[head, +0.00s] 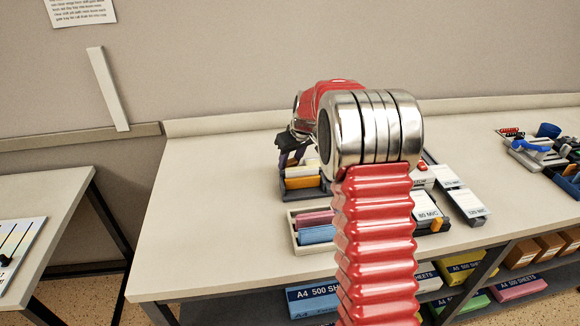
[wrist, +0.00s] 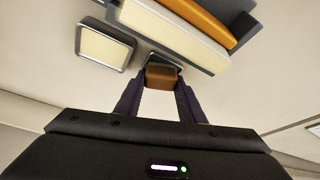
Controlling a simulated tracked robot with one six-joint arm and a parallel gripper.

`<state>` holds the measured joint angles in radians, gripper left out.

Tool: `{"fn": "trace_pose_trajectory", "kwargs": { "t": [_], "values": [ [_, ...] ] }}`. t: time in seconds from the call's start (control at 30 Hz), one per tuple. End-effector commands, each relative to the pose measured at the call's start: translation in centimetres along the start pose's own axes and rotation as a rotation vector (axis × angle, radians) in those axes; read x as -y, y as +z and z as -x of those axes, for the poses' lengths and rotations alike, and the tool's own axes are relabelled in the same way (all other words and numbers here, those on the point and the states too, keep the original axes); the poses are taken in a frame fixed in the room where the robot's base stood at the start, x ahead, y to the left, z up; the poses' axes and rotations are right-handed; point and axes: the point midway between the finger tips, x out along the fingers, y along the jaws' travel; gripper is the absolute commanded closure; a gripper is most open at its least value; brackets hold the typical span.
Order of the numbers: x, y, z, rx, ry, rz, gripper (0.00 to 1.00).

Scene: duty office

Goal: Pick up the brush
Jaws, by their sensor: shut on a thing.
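In the wrist view my gripper (wrist: 157,92) has its two dark fingers closed on a small brown block (wrist: 164,76), which I take to be the brush. Only its brown end shows, with a dark grey edge behind it. In the head view my gripper (head: 289,150) is over the desk's back part, left of my wrist, beside a dark organiser (head: 300,193) with orange and cream items. I cannot make out the brush there. Whether it touches the desk is unclear.
A cream pad in a grey frame (wrist: 105,48) lies left of the fingers in the wrist view. A pale tray (head: 300,249) with pink and blue cards stands in front. White boxes (head: 466,203) stand right of my arm. The desk's left part (head: 215,215) is clear.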

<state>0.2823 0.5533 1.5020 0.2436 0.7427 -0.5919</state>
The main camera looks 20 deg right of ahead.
Motion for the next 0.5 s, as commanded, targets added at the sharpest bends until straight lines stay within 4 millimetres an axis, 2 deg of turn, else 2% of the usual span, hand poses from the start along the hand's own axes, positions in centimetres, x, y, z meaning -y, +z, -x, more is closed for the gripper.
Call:
{"fn": "trace_pose_trajectory", "kwargs": {
  "t": [0.2, 0.5],
  "values": [
    [0.00, -0.01, 0.01, 0.000, 0.000, 0.000, 0.90],
    [-0.02, -0.30, 0.60, -0.002, 0.001, 0.000, 0.90]
  ]
}}
